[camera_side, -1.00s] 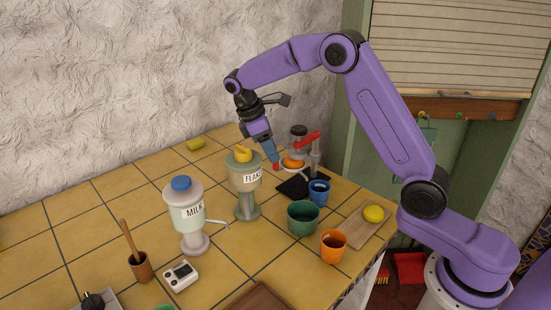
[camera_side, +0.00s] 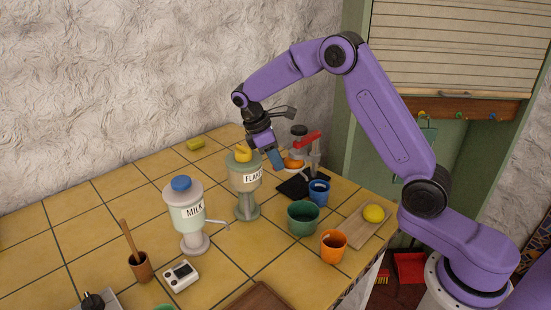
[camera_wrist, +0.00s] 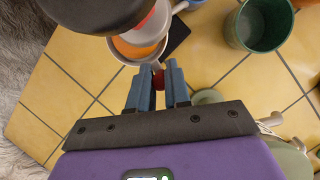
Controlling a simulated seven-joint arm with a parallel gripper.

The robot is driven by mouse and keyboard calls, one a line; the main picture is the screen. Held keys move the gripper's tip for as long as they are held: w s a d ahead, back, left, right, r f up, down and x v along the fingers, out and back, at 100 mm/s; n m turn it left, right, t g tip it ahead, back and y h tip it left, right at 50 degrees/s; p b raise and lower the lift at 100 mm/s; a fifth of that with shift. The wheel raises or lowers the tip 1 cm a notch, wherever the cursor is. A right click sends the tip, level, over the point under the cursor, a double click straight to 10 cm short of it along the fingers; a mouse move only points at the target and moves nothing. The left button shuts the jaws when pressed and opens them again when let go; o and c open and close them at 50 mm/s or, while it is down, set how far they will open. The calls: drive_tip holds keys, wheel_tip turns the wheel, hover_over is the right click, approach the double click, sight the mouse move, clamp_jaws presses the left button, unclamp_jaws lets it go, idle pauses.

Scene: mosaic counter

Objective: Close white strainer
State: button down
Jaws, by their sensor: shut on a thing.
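The white strainer (camera_wrist: 141,62) is a shallow bowl with an orange half in it. It is part of a juice press with a red lever (camera_side: 307,142) on a dark base (camera_side: 295,187). In the side view, the orange (camera_side: 293,163) shows in the bowl beside the press column. My gripper (camera_wrist: 160,70) is shut on a small red knob (camera_wrist: 157,80) at the strainer's near edge. It also shows in the side view (camera_side: 277,165), just left of the strainer. The fingers hide the knob there. How far the strainer is swung out is hard to tell.
The FLAKES dispenser (camera_side: 244,180) stands close left of my gripper, with the MILK dispenser (camera_side: 186,217) farther left. A blue cup (camera_side: 319,193), a green cup (camera_side: 303,219) and an orange cup (camera_side: 333,246) stand right and in front. A lemon (camera_side: 373,213) lies on a board.

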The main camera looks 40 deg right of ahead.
drive_tip(key=shift+s+a, duration=0.15)
drive_tip(key=shift+s, duration=0.7)
drive_tip(key=c, duration=1.1)
unclamp_jaws()
drive_tip(key=shift+r, duration=0.1)
drive_tip(key=shift+v, duration=8.65)
